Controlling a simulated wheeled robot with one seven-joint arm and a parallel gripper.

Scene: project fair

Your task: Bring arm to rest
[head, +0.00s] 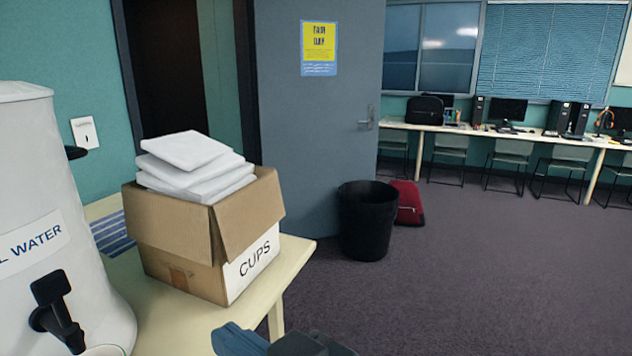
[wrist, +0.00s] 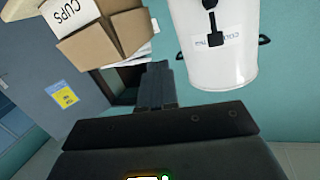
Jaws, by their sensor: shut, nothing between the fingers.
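My gripper (wrist: 157,72) shows in the wrist view with its dark fingers together and nothing between them. That view is upside down. The fingers appear against the wall, between a cardboard box marked CUPS (wrist: 98,38) and a white water dispenser (wrist: 222,65); I see no contact with either. In the head view, parts of my arm show at the bottom edge, in front of the table; the fingertips cannot be made out there.
The box (head: 180,245), holding white packs (head: 195,160), and the dispenser (head: 50,200) stand on a pale table (head: 185,325) at left. A black bin (head: 367,220) and red bag (head: 408,203) stand by the door (head: 315,130). The carpet (head: 480,270) at right is clear.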

